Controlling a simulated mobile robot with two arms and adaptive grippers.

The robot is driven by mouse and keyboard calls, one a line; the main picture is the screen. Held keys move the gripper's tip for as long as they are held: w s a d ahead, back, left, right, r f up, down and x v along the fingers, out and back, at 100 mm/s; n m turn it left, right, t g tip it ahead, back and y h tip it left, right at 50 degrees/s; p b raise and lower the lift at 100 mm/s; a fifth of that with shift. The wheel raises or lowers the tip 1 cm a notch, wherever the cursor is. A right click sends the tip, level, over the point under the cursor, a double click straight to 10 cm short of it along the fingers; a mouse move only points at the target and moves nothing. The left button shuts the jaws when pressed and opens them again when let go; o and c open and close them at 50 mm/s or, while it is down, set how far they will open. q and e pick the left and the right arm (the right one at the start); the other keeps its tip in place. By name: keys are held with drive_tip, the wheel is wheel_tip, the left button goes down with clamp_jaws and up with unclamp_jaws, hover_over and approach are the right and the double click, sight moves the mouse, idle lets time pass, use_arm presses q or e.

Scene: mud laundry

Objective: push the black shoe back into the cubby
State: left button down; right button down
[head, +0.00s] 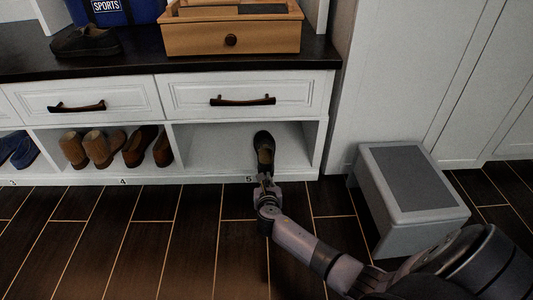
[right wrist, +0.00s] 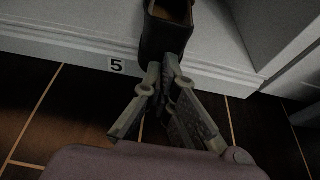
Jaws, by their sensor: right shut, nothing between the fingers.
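The black shoe (head: 264,148) lies in the cubby (head: 210,150) marked 5, toward its right side, with one end near the cubby's front edge. In the right wrist view the near end of the shoe (right wrist: 165,38) shows at the top, with its brown inside visible. My right gripper (head: 264,182) is shut and empty, directly in front of the shoe. In the right wrist view its fingertips (right wrist: 170,62) meet at the shoe's near end and look to be touching it or nearly so. My left gripper is not in view.
A grey step stool (head: 400,185) stands on the floor right of the cubby, close to my right arm. Brown shoes (head: 100,148) fill the cubby marked 4. Another black shoe (head: 86,42) and a wooden box (head: 230,35) sit on the dark bench top (head: 140,60).

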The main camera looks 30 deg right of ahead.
sight(266, 170)
idle(0.5)
drive_tip(key=shift+w+d+b, duration=0.15)
drive_tip(key=shift+w+d, duration=0.3)
drive_tip(key=shift+w, duration=0.3)
drive_tip(key=shift+w+d+b, duration=0.2)
drive_tip(key=shift+w+d, duration=0.3)
drive_tip(key=shift+w, duration=0.2)
drive_tip(key=shift+w+d+b, duration=0.15)
drive_tip(key=shift+w+d, duration=0.3)
drive_tip(key=shift+w, duration=0.3)
drive_tip(key=shift+w+d+b, duration=0.3)
drive_tip(key=shift+w+d, duration=0.15)
drive_tip(key=shift+w, duration=0.3)
drive_tip(key=shift+w+d+b, duration=0.3)
drive_tip(key=shift+w+d, duration=0.15)
drive_tip(key=shift+w, duration=0.3)
drive_tip(key=shift+s+a+p, duration=0.25)
drive_tip(key=shift+s+p, duration=0.15)
drive_tip(key=s+a+p, duration=0.2)
drive_tip(key=s, duration=0.1)
drive_tip(key=shift+s+a+r+p, duration=0.1)
drive_tip(key=shift+s+p, duration=0.2)
drive_tip(key=shift+p, duration=0.1)
drive_tip(key=s+a, duration=0.1)
drive_tip(key=s+p, duration=0.1)
drive_tip(key=s+a+p, duration=0.1)
drive_tip(key=s, duration=0.1)
drive_tip(key=shift+s+a, duration=0.1)
drive_tip(key=shift+a, duration=0.2)
